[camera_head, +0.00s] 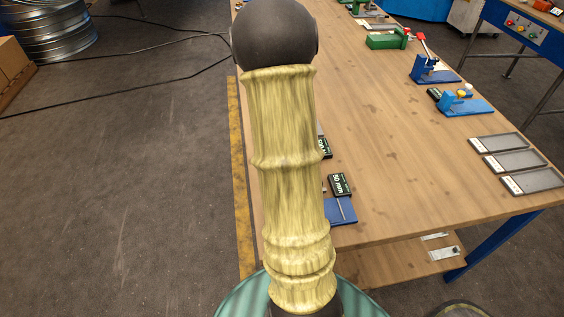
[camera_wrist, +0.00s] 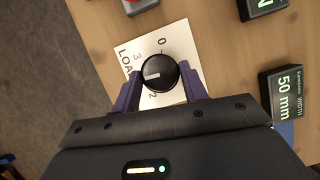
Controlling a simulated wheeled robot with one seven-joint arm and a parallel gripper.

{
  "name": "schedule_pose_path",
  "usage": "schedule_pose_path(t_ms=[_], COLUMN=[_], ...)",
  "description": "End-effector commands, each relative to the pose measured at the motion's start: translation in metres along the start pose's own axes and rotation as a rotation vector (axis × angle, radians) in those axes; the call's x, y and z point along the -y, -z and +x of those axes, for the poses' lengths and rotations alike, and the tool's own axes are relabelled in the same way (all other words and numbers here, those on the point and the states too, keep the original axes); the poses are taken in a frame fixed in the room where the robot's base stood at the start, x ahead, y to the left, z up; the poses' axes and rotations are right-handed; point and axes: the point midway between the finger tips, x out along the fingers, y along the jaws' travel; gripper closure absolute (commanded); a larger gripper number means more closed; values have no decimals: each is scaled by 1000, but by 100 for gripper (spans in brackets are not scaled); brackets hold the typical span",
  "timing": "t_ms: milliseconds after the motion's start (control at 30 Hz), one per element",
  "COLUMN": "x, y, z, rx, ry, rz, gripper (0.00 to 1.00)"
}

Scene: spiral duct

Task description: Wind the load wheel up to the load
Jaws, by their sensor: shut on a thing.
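The load wheel (camera_wrist: 158,73) is a round black knob with a white pointer mark, in the upper middle of the wrist view. It sits on a white dial plate (camera_wrist: 181,39) lettered "LOA", with the figures 0, 3 and 2 showing around it. The pointer mark lies on the knob's left side. My gripper (camera_wrist: 158,84) is shut on the knob, with one purple finger on each side of it. Part of the plate's lettering is hidden by the fingers. In the head view my own arm hides the wheel and gripper.
A black "50 mm" display (camera_wrist: 287,92) stands right of the wheel; another dark display (camera_wrist: 262,6) is above it. In the head view, the wooden table (camera_head: 400,130) carries blue fixtures (camera_head: 467,107), a green device (camera_head: 388,40) and grey trays (camera_head: 515,160). The table's middle is clear.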

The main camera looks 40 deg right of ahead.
Motion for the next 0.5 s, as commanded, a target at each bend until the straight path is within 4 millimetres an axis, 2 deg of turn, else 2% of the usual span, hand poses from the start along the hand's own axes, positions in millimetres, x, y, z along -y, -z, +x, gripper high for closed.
schedule_pose_path(t_ms=[200,500], x=[0,0], y=[-1,-1], z=[0,0], rx=[3,2], ry=[32,40], rz=[75,95], gripper=[80,80])
